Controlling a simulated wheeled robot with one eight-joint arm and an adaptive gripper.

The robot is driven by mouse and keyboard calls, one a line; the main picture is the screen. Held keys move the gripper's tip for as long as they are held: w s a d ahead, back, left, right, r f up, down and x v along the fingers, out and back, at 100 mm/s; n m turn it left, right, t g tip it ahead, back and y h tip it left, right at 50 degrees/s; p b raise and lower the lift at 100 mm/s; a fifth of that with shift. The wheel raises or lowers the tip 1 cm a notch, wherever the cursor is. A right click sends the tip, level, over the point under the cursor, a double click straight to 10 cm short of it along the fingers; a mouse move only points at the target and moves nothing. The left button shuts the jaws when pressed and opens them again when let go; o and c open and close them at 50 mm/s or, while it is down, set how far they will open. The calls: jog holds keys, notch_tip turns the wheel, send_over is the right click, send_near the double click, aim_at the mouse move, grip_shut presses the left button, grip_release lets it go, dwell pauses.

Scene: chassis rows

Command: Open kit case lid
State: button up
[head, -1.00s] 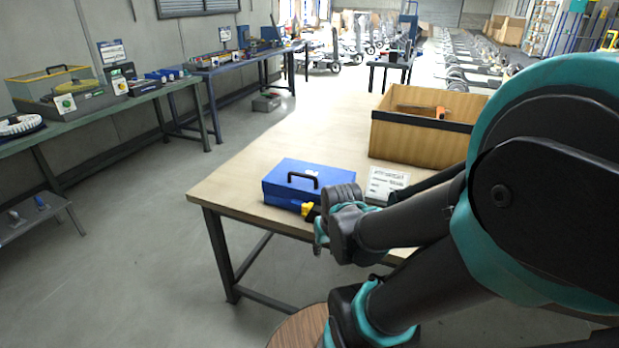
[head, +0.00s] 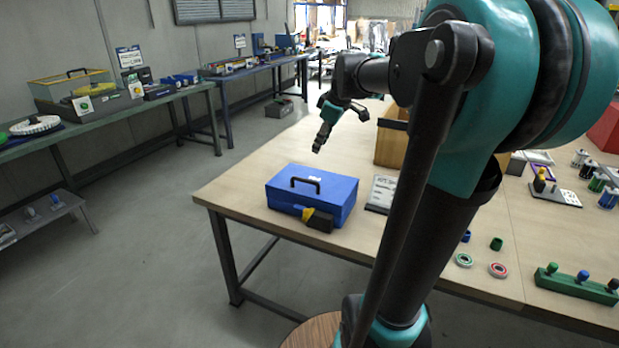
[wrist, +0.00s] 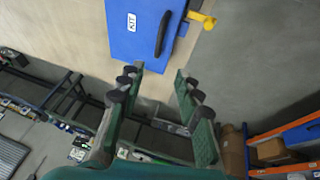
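The blue kit case (head: 312,195) sits on the wooden table near its front left corner. Its lid is closed, with a black handle (head: 305,184) on top. A yellow and black latch piece (head: 318,219) shows at its front. In the wrist view the case (wrist: 140,28) shows a KIT label, the dark handle (wrist: 163,35) and a yellow part (wrist: 200,19). My gripper (head: 319,148) hangs above and behind the case, apart from it. In the wrist view my gripper (wrist: 158,82) has its fingers spread with nothing between them.
A white printed card (head: 381,191) lies right of the case. A wooden box (head: 389,148) stands behind it, partly hidden by my arm. The tabletop left of the case is clear.

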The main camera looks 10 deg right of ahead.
aim_at(306, 181)
jog(key=x, duration=1.7)
jog(key=shift+w, duration=0.1)
grip_shut()
